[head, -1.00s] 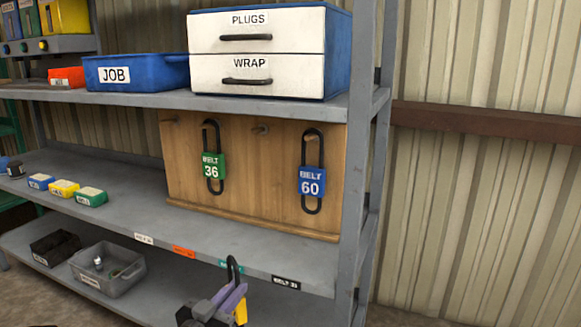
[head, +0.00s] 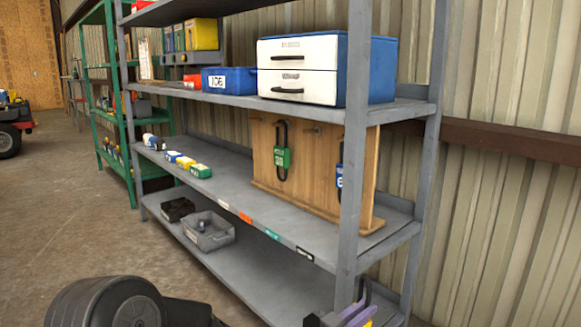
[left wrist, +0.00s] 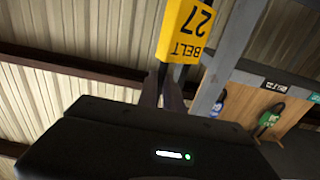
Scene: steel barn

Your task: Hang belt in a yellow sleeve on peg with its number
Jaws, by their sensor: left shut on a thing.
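A belt in a yellow sleeve marked BELT 27 (left wrist: 184,32) shows in the left wrist view, its print upside down. My left gripper (left wrist: 172,88) is shut on it. In the head view the left gripper (head: 352,312) is at the bottom edge, in front of the shelf's near upright; the black belt loop (head: 363,290) stands above it. The wooden peg board (head: 302,190) stands on the middle shelf. A green-sleeved belt 36 (head: 282,157) hangs there, with a bare peg (head: 317,131) to its right. A blue-sleeved belt (head: 339,176) is partly hidden by the upright. My right gripper is out of view.
The grey upright (head: 352,170) stands between my left gripper and the board. A white-fronted drawer box (head: 292,68) and blue JOB bin (head: 228,80) sit on the shelf above. Grey and black bins (head: 208,232) are below. Open floor (head: 90,235) lies left.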

